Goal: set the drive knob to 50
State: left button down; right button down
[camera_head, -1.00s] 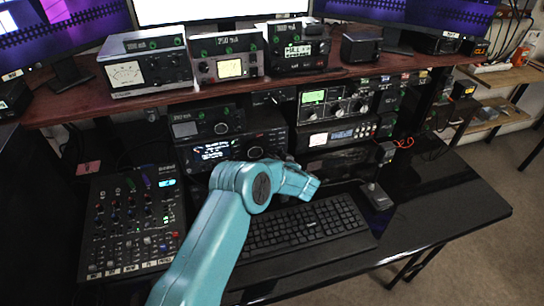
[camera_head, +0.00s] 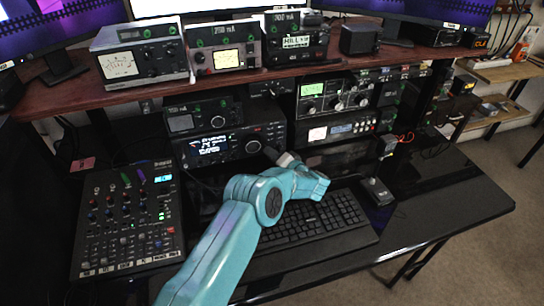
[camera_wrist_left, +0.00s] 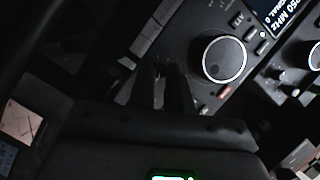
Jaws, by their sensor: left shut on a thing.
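The radio (camera_head: 212,150) with a lit display and a large round dial (camera_head: 253,147) stands under the red shelf, behind the keyboard. My left gripper (camera_head: 268,151) reaches its front face just right of and below that dial. In the left wrist view the two dark fingers (camera_wrist_left: 164,88) are at the panel, beside the large dial (camera_wrist_left: 224,60) with its pale ring. They are shut on a small knob that they almost wholly hide. Its label and pointer cannot be read, so I cannot tell its setting. My right gripper is not in view.
The keyboard (camera_head: 318,218) lies under my left forearm. A mixer (camera_head: 127,222) stands at the left. Other radio units (camera_head: 335,97) stand to the right. The red shelf (camera_head: 75,93) overhangs the gear. The desk's right end (camera_head: 450,205) is clear.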

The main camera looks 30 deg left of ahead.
pick_arm(q)
jog(key=shift+r, duration=0.1)
dwell(0.3)
jog(key=c, duration=1.1)
grip_release()
